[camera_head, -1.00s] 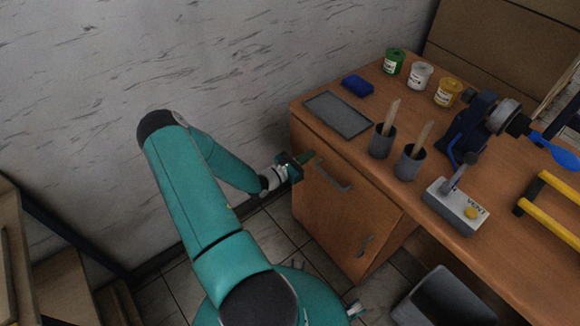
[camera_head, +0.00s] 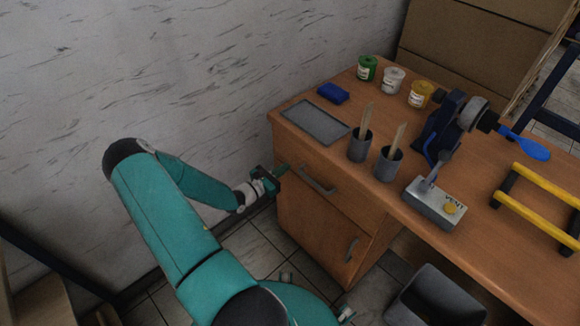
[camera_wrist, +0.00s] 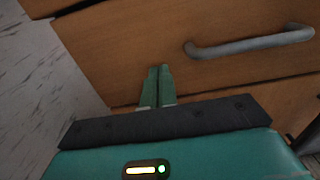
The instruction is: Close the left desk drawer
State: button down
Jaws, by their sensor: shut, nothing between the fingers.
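The left desk drawer (camera_head: 346,192) is a wooden front under the desk top's left end, with a grey bar handle (camera_head: 317,181). It looks close to flush with the cabinet, but I cannot tell whether a small gap remains. My gripper (camera_head: 281,170) is shut and empty at the left part of the drawer front, left of the handle. In the wrist view, the green fingertips (camera_wrist: 160,70) lie together against or just before the drawer front (camera_wrist: 135,45). The handle (camera_wrist: 250,44) is to their right. Contact is not clear.
A cabinet door (camera_head: 315,235) with its own handle is below the drawer. The desk top holds a grey tablet (camera_head: 315,122), two cups (camera_head: 360,147) (camera_head: 388,163) and paint jars (camera_head: 393,80). A grey bin (camera_head: 435,297) stands on the floor at right. A wall is at left.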

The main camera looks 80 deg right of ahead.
jog(key=v, duration=1)
jog(key=shift+w+a, duration=0.1)
jog(key=w+a+r+m+t+y, duration=0.8)
jog(key=w+a+r+m, duration=0.2)
jog(key=w+a+r, duration=1.2)
jog(key=s+a+r+t+y, duration=0.1)
jog(key=a+r+t+y, duration=0.1)
jog(key=a+r, duration=0.3)
jog(key=s+a+r+t+y, duration=0.1)
jog(key=a+r+t, duration=0.3)
jog(key=a, duration=0.8)
jog(key=s+a+r+t+y, duration=0.2)
jog(key=a+r, duration=0.4)
jog(key=a, duration=0.3)
jog(key=shift+s+r+t+y, duration=0.25)
jog(key=shift+r+t+y, duration=0.1)
jog(key=shift+t, duration=0.35)
